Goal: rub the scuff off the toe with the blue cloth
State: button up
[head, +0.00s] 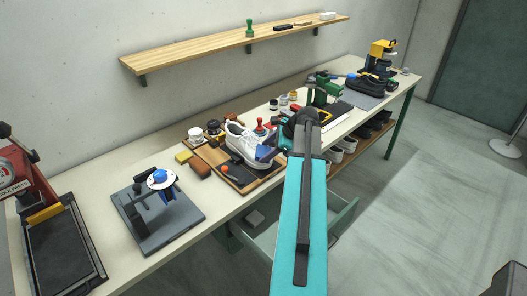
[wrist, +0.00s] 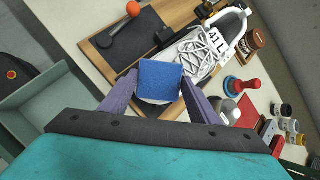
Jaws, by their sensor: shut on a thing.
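A white lace-up shoe (head: 246,143) lies on a wooden board with a dark mat. In the wrist view the same shoe (wrist: 205,50) shows its laces and a tag reading "41 L". My gripper (wrist: 159,88) is shut on the blue cloth (wrist: 160,80), which looks like a folded pad. The cloth is at the toe end of the shoe and hides most of the toe, so I cannot see the scuff. A pale edge of the toe shows below the cloth. I cannot tell whether the cloth presses on it. In the head view the blue cloth (head: 265,153) shows beside my gripper.
A red-handled tool (wrist: 240,84) and several small jars (wrist: 290,124) are on the other side. A grey stand (head: 158,212) is left on the bench. The bench front between them is clear.

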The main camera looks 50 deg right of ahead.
aim_at(271, 148)
jog(key=shift+d, duration=0.4)
jog(key=shift+d, duration=0.1)
jog(key=shift+s+d+p, duration=0.1)
jog(key=shift+d+p, duration=0.45)
jog(key=shift+d, duration=0.95)
jog(key=shift+a+p, duration=0.2)
jog(key=shift+p, duration=0.1)
jog(key=shift+a+f+p, duration=0.1)
jog(key=shift+a+p, duration=0.25)
jog(key=shift+a, duration=1.15)
jog(key=shift+a, duration=0.1)
jog(key=shift+w+a+p, duration=0.2)
jog(key=shift+a+p, duration=0.3)
jog(key=shift+a, duration=0.95)
jog(key=shift+r, duration=0.25)
